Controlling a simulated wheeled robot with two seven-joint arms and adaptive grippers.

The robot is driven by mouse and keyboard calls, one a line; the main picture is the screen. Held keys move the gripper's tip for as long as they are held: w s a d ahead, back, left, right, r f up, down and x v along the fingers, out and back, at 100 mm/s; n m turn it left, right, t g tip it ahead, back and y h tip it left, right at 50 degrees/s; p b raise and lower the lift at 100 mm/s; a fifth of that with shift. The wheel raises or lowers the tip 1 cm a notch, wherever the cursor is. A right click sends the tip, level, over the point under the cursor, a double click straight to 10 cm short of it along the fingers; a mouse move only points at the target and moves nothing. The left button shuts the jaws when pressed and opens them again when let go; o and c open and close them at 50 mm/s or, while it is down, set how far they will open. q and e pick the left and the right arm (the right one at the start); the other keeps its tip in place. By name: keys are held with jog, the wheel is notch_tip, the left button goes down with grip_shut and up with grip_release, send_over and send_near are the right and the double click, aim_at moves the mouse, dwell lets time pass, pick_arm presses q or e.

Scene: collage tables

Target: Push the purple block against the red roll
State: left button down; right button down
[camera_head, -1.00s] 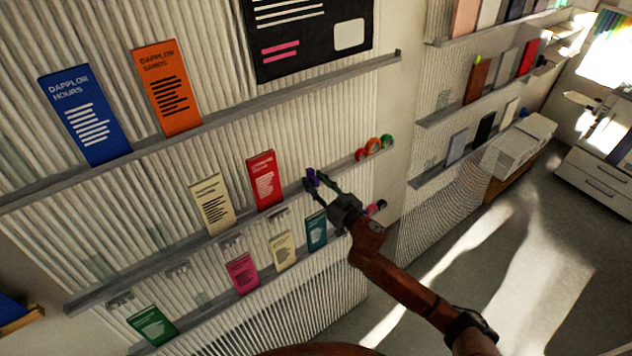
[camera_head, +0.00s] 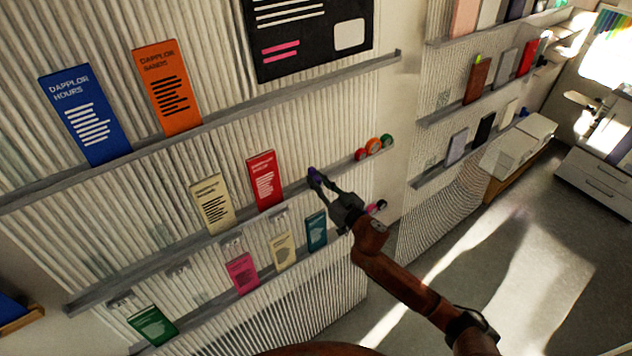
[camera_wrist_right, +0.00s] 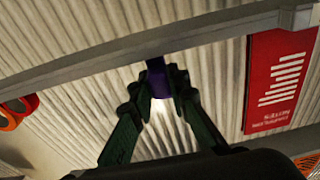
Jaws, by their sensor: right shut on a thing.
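The small purple block (camera_head: 312,172) is on the middle shelf ledge, between the red card and the rolls. My right gripper (camera_head: 315,178) reaches up to it from below right and is shut on it. In the right wrist view the block (camera_wrist_right: 157,78) sits between the two fingertips (camera_wrist_right: 158,92), close to the ledge. The red roll (camera_head: 361,154) stands on the same ledge to the right, apart from the block by a clear gap. My left gripper is not in view.
An orange roll (camera_head: 373,146) and a green roll (camera_head: 386,141) stand just beyond the red one. A red card (camera_head: 265,180) stands left of the block. A teal card (camera_head: 316,231) is on the lower ledge. The ledge between block and red roll is bare.

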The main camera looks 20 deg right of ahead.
jog(key=w+d, duration=0.1)
jog(key=d, duration=0.3)
jog(key=w+d, duration=0.2)
jog(key=d, duration=0.2)
jog(key=w+d, duration=0.1)
jog(key=d, duration=0.3)
jog(key=shift+w+d+p, duration=0.15)
jog(key=shift+w+p, duration=0.05)
jog(key=shift+p, duration=0.1)
jog(key=c, duration=1.8)
grip_release()
jog(key=shift+c, duration=0.2)
jog(key=v, duration=1.2)
jog(key=shift+c, duration=0.3)
